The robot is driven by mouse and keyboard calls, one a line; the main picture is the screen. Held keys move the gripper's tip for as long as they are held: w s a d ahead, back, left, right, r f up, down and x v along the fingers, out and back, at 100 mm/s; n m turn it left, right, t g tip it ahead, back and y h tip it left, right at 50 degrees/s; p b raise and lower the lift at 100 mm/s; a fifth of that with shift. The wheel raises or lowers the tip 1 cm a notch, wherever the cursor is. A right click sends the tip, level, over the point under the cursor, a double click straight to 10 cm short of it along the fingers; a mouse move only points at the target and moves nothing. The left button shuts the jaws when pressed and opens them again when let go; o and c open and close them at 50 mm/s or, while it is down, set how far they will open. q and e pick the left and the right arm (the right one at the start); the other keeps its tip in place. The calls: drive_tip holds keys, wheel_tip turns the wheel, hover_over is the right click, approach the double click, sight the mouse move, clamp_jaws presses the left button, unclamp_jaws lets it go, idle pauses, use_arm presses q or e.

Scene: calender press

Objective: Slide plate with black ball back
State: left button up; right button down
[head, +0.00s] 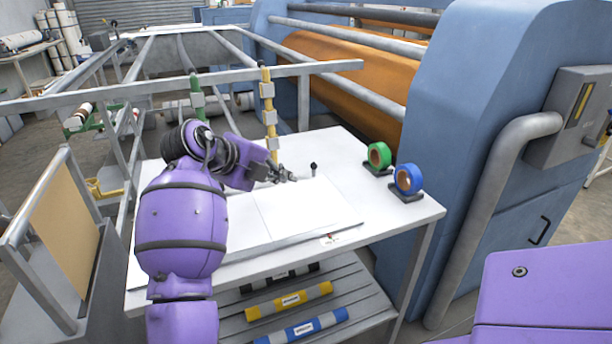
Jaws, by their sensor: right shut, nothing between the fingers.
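A small black ball (313,165) stands on a short thin stem at the back of the white table top. A flat white plate (308,212) lies on the table in front of it; its edges are faint against the white top. I cannot tell exactly where the stem joins the plate. My right gripper (290,178) is shut and empty, just left of the ball and apart from it, above the plate's back edge. My right arm hides the left part of the table. My left gripper is out of view.
A green tape roll (379,155) and a blue tape roll (408,179) stand on dark holders at the table's right. The blue press (458,150) rises beyond them. Metal rails (200,86) run behind the table. Coloured rolls (290,300) lie on the shelf below.

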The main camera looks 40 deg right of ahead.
drive_tip(key=shift+d+f, duration=0.2)
drive_tip(key=shift+d, duration=0.1)
drive_tip(key=p, duration=0.2)
approach(312, 187)
drive_tip(key=x, duration=0.4)
drive_tip(key=shift+w+d, duration=0.15)
drive_tip(key=shift+d, duration=0.05)
drive_tip(key=d, duration=0.2)
drive_tip(key=w+d, duration=0.1)
drive_tip(key=shift+d+r+p, duration=0.3)
drive_tip(key=shift+d+f, duration=0.1)
drive_tip(key=shift+d, duration=0.15)
